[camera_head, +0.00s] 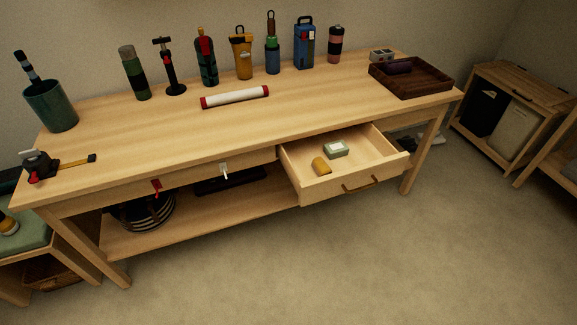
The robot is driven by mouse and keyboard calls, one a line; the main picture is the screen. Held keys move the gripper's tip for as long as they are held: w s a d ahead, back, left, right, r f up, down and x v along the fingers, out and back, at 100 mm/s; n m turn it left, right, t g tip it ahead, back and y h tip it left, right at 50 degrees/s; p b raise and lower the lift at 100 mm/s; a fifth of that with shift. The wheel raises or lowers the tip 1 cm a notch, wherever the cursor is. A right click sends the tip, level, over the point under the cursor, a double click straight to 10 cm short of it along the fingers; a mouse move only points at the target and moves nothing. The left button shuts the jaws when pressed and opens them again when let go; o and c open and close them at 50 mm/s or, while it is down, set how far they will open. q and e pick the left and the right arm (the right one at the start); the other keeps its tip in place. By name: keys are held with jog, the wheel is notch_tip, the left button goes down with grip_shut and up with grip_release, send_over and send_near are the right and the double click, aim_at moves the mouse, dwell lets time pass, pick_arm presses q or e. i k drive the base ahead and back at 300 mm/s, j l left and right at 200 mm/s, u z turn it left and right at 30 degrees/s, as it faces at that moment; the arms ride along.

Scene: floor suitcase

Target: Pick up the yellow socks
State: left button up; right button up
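A small rounded yellow bundle (321,166), which looks like the yellow socks, lies in the open drawer (365,146) on the right side of the wooden table. It is near the drawer's front left. It is too small to make out its fabric. A small pale green and white box (335,149) lies just behind it, to the right. Neither of my grippers is in view.
The table (170,122) carries several bottles along its back edge, a white roll with red ends (235,97), a dark tray (412,76) and a green cup (50,106). Open floor (300,265) lies in front. A wooden cabinet (512,113) stands at right.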

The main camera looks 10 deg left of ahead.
aim_at(322, 168)
jog(key=i+j, duration=0.8)
